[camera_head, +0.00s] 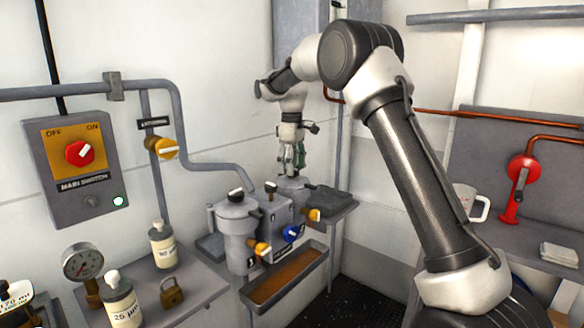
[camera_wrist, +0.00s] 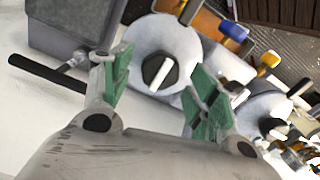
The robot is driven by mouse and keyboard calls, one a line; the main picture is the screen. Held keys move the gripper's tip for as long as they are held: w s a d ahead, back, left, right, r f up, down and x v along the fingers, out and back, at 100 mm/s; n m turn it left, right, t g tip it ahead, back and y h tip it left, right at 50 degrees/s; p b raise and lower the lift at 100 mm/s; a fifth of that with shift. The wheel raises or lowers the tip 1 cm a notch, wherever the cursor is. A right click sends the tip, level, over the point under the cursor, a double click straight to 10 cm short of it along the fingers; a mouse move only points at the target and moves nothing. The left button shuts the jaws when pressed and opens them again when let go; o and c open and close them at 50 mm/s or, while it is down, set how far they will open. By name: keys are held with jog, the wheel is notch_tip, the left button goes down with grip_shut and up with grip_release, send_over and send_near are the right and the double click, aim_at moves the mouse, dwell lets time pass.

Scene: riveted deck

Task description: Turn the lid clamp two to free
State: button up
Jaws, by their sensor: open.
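A grey twin-canister unit stands on the bench in the head view. Its near-left canister (camera_head: 236,222) has a black clamp knob (camera_head: 236,193) on its lid. The rear-right canister lid (camera_head: 294,184) lies under my gripper (camera_head: 292,160), which points down and is open. In the wrist view, a round pale lid (camera_wrist: 180,45) carries a black clamp knob (camera_wrist: 157,73) with a white pointer bar. The knob shows between the open green-padded fingers of my gripper (camera_wrist: 158,78), with nothing held. Another lid with a black knob (camera_wrist: 273,128) shows at right. I cannot read which clamp is numbered two.
Yellow valve handles (camera_head: 262,249) and a blue one (camera_head: 292,233) stick out in front of the unit. A drip tray (camera_head: 250,297) hangs below. A grey box (camera_wrist: 75,30) and a black-handled lever (camera_wrist: 45,73) lie beside the fingers in the wrist view.

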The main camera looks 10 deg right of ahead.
notch_tip(320, 180, up, 11)
dwell(0.3)
jog(key=shift+r, duration=0.1)
